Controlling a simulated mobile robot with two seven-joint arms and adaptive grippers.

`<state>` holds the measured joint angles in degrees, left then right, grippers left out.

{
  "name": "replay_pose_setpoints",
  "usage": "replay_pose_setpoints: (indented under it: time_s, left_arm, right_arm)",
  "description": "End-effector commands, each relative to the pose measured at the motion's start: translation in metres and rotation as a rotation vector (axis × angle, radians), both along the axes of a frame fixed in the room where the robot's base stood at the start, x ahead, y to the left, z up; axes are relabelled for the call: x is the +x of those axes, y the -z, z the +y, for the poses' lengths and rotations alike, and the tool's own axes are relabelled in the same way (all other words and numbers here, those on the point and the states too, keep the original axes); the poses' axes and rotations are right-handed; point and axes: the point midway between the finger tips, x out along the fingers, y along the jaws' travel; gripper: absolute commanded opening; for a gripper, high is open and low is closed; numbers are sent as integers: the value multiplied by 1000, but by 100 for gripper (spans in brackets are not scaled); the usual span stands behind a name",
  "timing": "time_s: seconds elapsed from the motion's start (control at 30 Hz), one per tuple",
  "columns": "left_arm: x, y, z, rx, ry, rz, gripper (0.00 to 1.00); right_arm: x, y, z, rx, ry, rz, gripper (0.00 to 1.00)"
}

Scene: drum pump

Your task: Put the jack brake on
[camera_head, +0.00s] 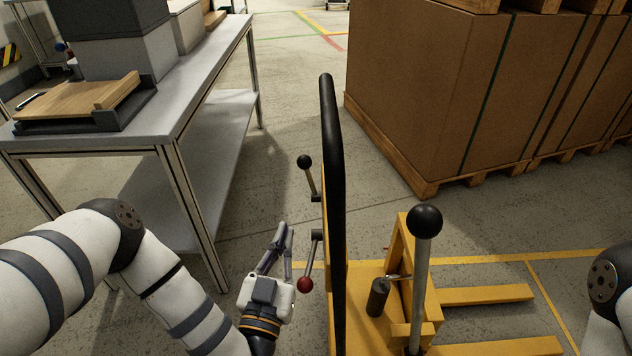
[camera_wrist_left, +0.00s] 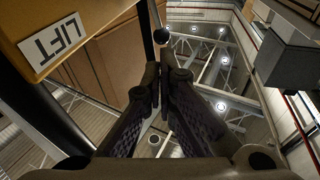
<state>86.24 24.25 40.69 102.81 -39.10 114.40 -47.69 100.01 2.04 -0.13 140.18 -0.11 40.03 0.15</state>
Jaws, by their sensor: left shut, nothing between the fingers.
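The yellow pallet jack (camera_head: 395,290) stands in the middle of the head view, with its tall black handle (camera_head: 331,150) upright. On the handle's left side are a lever with a red knob (camera_head: 305,284), pointing down, and a lever with a black knob (camera_head: 304,161), pointing up. No label in view tells which is the brake. My left gripper (camera_head: 284,232) is shut and empty, just left of the red-knob lever and below the black-knob one. In the left wrist view, its fingers (camera_wrist_left: 165,72) are together, and a black knob (camera_wrist_left: 161,36) shows beyond them. My right gripper is out of view.
A lever with a large black knob (camera_head: 424,221) rises from the jack's right side. A LIFT sign (camera_wrist_left: 55,45) is in the left wrist view. A metal table (camera_head: 190,110) stands left, with a wooden board on it. Large cartons (camera_head: 450,90) on pallets stand behind right.

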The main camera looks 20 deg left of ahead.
Motion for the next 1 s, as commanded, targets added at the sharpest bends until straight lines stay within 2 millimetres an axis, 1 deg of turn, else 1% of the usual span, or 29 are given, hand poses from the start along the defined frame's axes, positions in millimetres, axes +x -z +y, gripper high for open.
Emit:
replay_pose_setpoints:
  time_s: [0.07,0.3,0.37,0.43,0.53,0.6,0.8,1.0]
  left_arm:
    - [1,-3,4,4,-17,-19,0]
    - [1,-4,3,4,-15,-19,0]
    - [3,-4,3,4,-14,-18,0]
    - [10,-3,3,4,-12,-16,0]
    - [26,-4,4,4,-10,-16,0]
    - [41,-10,7,5,-16,-19,0]
    - [85,-19,11,3,-17,-18,0]
    - [120,-26,14,4,-16,-17,0]
  right_arm:
    - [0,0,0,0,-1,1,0]
    - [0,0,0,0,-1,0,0]
    - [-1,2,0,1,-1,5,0]
    - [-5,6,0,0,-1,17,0]
    - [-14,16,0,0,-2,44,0]
    - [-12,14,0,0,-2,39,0]
    - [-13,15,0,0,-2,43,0]
    - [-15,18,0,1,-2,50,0]
